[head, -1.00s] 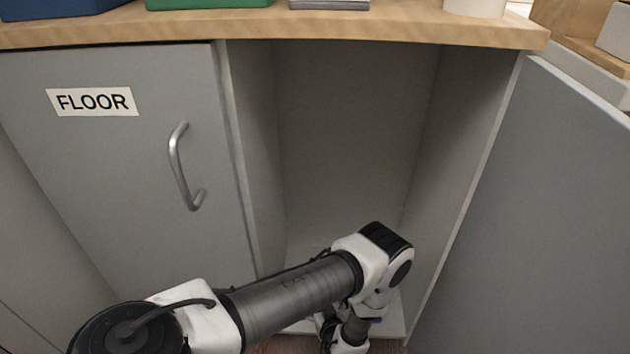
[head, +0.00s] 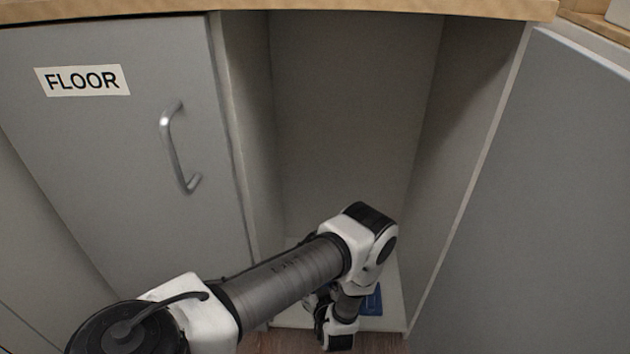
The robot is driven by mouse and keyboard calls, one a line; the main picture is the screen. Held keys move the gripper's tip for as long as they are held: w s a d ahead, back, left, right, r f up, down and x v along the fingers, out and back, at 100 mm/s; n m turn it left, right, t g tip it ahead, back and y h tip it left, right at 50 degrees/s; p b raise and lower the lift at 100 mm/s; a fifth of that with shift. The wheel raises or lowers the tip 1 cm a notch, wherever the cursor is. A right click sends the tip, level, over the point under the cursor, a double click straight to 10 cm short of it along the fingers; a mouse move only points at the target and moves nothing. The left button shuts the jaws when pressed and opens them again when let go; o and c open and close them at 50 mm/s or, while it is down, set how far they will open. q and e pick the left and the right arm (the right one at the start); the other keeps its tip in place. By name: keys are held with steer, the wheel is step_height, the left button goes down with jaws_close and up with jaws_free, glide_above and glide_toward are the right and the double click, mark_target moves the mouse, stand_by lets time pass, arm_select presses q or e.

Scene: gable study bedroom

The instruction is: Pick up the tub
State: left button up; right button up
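A blue thing (head: 373,301) lies on the floor of the open cabinet, low in the head view. My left arm covers much of it, so I cannot tell its full shape or whether it is the tub. No other thing that could be the tub shows. My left arm comes in from the left, and its far end bends down in front of the cabinet opening beside the blue thing. The fingers of my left gripper do not show. My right gripper is out of the picture.
The open cabinet (head: 350,110) is otherwise empty where I can see. A grey panel (head: 530,190) stands at the right. The wooden worktop edge (head: 300,6) runs above.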

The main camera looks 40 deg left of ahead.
arm_select(q)
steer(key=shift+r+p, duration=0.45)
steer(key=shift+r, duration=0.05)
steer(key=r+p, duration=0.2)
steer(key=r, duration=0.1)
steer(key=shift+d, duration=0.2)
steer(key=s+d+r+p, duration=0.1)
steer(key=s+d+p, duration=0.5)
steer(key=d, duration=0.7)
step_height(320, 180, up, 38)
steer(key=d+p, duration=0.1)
steer(key=p, duration=3.6)
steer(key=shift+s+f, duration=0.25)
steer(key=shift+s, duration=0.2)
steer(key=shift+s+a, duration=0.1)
